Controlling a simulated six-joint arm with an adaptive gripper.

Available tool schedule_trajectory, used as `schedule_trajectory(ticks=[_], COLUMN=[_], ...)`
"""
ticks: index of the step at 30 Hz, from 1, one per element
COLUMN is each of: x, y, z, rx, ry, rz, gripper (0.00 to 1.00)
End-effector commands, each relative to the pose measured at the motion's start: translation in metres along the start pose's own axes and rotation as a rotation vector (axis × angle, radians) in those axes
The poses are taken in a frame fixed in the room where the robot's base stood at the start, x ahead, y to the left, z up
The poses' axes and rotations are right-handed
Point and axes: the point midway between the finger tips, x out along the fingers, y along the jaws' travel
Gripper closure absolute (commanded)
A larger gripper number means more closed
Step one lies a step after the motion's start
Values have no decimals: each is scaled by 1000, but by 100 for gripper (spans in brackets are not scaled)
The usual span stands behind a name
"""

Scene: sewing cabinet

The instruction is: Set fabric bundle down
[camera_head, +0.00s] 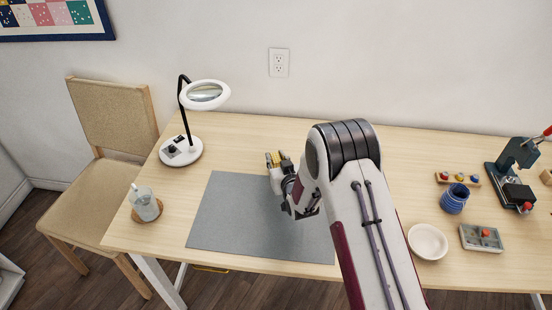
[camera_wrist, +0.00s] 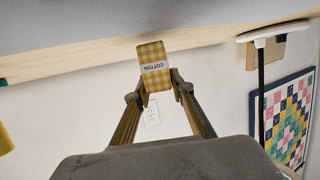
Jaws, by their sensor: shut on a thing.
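The fabric bundle (camera_wrist: 153,62) is a small yellow-and-white gingham block with a white band reading COTTON, upside down in the wrist view. My gripper (camera_wrist: 157,82) is shut on it, with one finger on each side. In the head view my gripper (camera_head: 278,160) is over the back part of the grey mat (camera_head: 225,220), right of the magnifier lamp. There the bundle is mostly hidden and too small to make out clearly. I cannot tell whether it touches the mat or hangs just above it.
The magnifier lamp (camera_head: 182,151) stands left of the mat. A glass (camera_head: 145,204) on a round coaster is at the table's left end. A white bowl (camera_head: 428,242), a blue cup (camera_head: 454,199), a grey tray (camera_head: 481,238) and a press (camera_head: 514,172) are on the right. The mat's left half is clear.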

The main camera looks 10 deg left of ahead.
Motion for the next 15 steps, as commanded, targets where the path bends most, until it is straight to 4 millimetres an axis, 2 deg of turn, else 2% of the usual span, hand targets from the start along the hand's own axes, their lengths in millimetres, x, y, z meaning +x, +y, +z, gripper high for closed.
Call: schedule_trajectory(ticks=[15], x=[2], y=[0], z=[5], rx=[0], ry=[0], rz=[0], gripper=[90])
